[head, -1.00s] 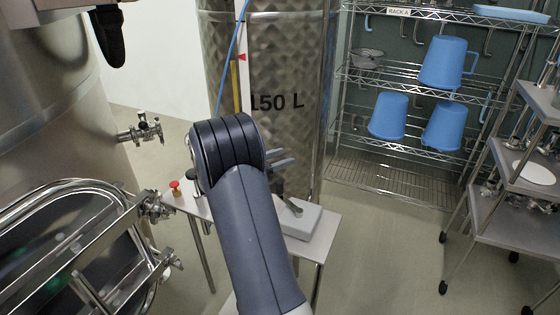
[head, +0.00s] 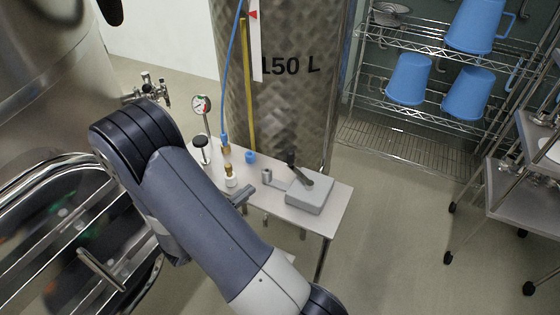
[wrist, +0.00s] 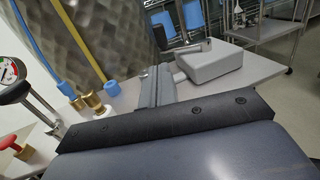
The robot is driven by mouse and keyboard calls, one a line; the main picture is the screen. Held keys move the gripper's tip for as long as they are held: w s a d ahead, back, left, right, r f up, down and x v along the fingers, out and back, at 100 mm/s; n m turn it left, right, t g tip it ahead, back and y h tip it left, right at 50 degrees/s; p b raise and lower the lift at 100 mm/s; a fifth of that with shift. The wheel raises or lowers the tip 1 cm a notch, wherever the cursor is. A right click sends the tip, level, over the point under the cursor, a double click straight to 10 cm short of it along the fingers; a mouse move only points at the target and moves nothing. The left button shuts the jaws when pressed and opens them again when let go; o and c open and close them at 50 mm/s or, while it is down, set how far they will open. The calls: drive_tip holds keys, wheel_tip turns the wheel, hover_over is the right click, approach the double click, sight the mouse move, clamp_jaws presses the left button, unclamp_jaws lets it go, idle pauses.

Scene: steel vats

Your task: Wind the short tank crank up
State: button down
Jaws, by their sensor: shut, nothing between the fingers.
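The crank is a grey box (head: 310,195) on a small white side table. A short metal arm with a black upright grip (head: 291,158) rises from the box's back-left side. The box also shows in the wrist view (wrist: 210,65), beyond the fingers to the right. My gripper (head: 241,196) is shut and empty, to the left of the box and apart from it, low over the table's front edge. In the wrist view its fingers (wrist: 156,88) are together. The steel tank marked 150 L (head: 285,105) stands behind the table.
A large vat (head: 45,80) fills the left. A wire rack (head: 420,105) with blue jugs is at right. Floor right of the table is clear.

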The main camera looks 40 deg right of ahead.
sight(288, 160)
drive_tip(key=d, duration=0.4)
drive_tip(key=w+d+p, duration=0.1)
drive_tip(key=d, duration=0.4)
drive_tip(key=d+p, duration=0.1)
drive_tip(key=d, duration=0.3)
drive_tip(key=shift+w+d, duration=0.3)
drive_tip(key=shift+w, duration=0.1)
drive_tip(key=g, duration=0.1)
drive_tip(key=d+m+g+b, duration=0.1)
drive_tip(key=shift+w+d+f+m+g, duration=0.1)
drive_tip(key=shift+w+m+g, duration=0.15)
drive_tip(key=shift+m+g, duration=0.05)
drive_tip(key=shift+w+d+m+g, duration=0.1)
drive_tip(key=shift+d+m+g, duration=0.2)
drive_tip(key=shift+g, duration=0.25)
drive_tip(key=shift+d+m+g, duration=0.15)
drive_tip(key=shift+m+g, duration=0.25)
drive_tip(key=shift+g, duration=0.15)
drive_tip(key=shift+a, duration=0.1)
